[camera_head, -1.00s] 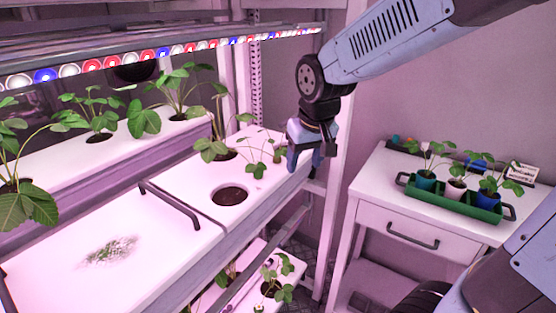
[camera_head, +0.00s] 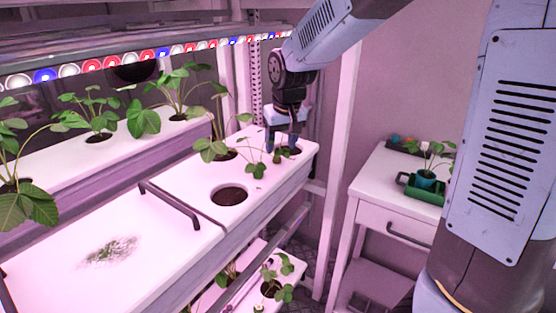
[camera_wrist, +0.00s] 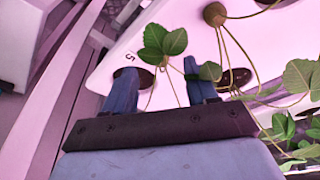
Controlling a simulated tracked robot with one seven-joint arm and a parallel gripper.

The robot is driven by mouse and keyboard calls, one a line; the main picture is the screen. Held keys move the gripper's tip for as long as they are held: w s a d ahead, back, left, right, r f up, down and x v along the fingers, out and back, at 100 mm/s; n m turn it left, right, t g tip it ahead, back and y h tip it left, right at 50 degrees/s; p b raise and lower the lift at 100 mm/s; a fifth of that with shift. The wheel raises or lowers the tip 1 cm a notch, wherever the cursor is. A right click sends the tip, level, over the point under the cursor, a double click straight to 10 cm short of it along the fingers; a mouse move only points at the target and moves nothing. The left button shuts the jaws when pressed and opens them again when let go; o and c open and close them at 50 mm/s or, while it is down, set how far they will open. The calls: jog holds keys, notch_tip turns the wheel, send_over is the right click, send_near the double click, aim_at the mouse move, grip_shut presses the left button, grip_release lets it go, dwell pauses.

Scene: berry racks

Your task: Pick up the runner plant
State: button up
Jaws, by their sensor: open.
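My gripper (camera_head: 284,146) is open, low over the far right end of the white planting trough (camera_head: 262,196). In the wrist view its two blue fingers (camera_wrist: 160,74) stand apart. A small runner plant with round green leaves (camera_wrist: 164,42) shows between and just beyond the fingertips, on thin stems. One leaf overlaps the right finger. In the head view, small leaves (camera_head: 255,169) on thin runners hang beside the gripper, next to a larger plant (camera_head: 211,150). A soil-filled hole (camera_wrist: 146,78) marked 5 lies partly behind the left finger. I cannot tell whether the fingers touch the stems.
An empty soil hole (camera_head: 229,196) lies nearer in the trough. A black handle (camera_head: 170,205) stands on the lid to the left. An LED bar (camera_head: 150,53) runs above. A white side table (camera_head: 385,190) holds a green tray (camera_head: 424,191) with potted plants, partly hidden by my arm.

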aim_at(277, 155)
jog(key=shift+w+a, duration=0.1)
jog(key=shift+w, duration=0.25)
jog(key=shift+w+x, duration=0.15)
jog(key=shift+x, duration=1.15)
jog(key=shift+w+x, duration=0.15)
jog(key=shift+x, duration=1.1)
jog(key=shift+a, duration=0.1)
jog(key=shift+c, duration=0.2)
jog(key=c, duration=0.9)
jog(key=shift+r, duration=0.15)
notch_tip(277, 155, up, 4)
jog(key=shift+a+f, duration=0.1)
jog(key=shift+f, duration=0.05)
jog(key=s+a, duration=0.3)
jog(key=s, duration=0.1)
jog(key=s+a, duration=0.4)
jog(key=s, duration=0.1)
jog(key=s+a, duration=0.4)
jog(key=s, duration=0.1)
jog(key=shift+s+f, duration=0.15)
jog(key=shift+f, duration=0.05)
